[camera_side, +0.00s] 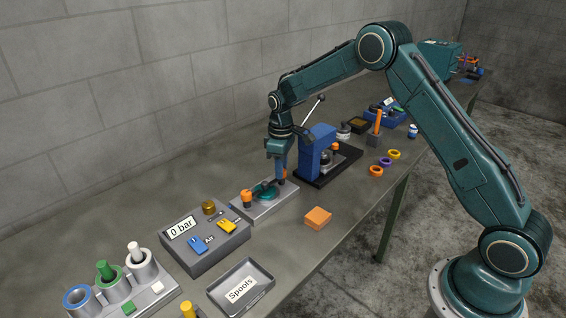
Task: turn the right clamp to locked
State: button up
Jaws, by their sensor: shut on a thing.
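The grey fixture block (263,212) holds a dark teal part (264,191) between two orange-topped clamps. The left clamp (247,197) stands clear at the left end. The right clamp (285,173) shows only as a bit of orange at the far right end, mostly hidden behind my gripper. My gripper (281,181) points straight down there and is shut on the right clamp. The picture is too small to tell which way this clamp is turned.
A blue press (319,149) on a black base stands close to the right of my gripper. The grey "0 bar" panel (205,244) lies to the left. An orange block (317,218) sits in front. A "Spools" tray (262,276) is nearer the table edge.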

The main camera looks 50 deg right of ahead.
jog(key=shift+w, duration=0.1)
dwell(0.4)
jog(key=o, duration=1)
jog(key=shift+r, duration=0.1)
notch_tip(320, 180, up, 14)
jog(key=shift+f, duration=0.15)
